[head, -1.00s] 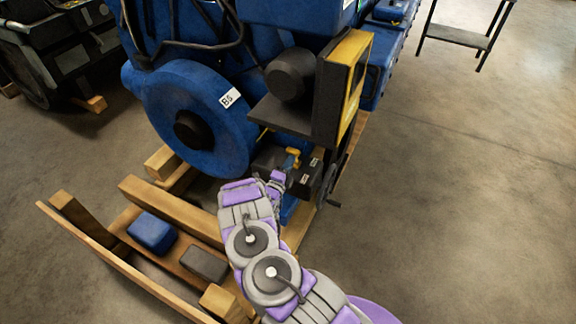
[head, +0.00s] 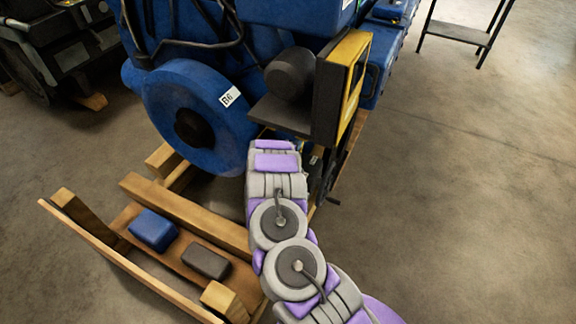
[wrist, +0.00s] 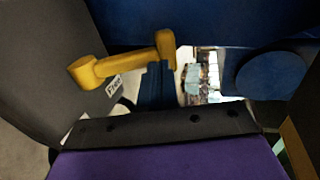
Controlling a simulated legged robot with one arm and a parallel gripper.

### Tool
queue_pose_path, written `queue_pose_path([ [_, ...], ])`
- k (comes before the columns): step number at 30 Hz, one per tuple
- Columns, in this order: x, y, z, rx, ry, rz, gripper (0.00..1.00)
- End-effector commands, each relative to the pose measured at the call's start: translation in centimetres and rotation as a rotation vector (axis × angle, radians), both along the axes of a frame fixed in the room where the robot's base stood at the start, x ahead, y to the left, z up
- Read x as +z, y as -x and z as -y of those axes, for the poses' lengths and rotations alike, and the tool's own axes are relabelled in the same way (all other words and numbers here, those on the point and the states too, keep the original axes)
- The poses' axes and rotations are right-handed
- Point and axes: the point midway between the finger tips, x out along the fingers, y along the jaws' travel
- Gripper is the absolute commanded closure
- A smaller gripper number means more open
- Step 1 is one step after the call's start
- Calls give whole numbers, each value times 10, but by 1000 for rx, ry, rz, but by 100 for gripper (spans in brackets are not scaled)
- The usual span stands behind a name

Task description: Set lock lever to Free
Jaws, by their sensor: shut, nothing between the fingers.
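The yellow lock lever (wrist: 122,64) shows in the wrist view. Its knob end points left, over the white label reading "Free" (wrist: 114,86); its other end is at the right. My gripper (wrist: 159,68) is shut, its dark blue fingers close together with nothing between them. The fingertips overlap the lever's right part in the picture; I cannot tell whether they touch. In the head view my arm hides the lever and the fingers.
The blue engine (head: 200,110) and the dark box with a yellow frame (head: 328,95) stand close above my arm. Wooden skid beams (head: 185,212), a blue block (head: 152,229) and a grey block (head: 205,261) lie at left.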

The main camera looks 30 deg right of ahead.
Motion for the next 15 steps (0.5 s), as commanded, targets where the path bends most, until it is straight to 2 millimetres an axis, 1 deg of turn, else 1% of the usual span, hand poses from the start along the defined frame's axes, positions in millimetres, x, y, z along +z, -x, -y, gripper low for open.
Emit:
queue_pose_path([
  [4, -1, -6, 9, -3, -63, -46, 100],
  [15, -1, -15, 20, -2, -54, -43, 100],
])
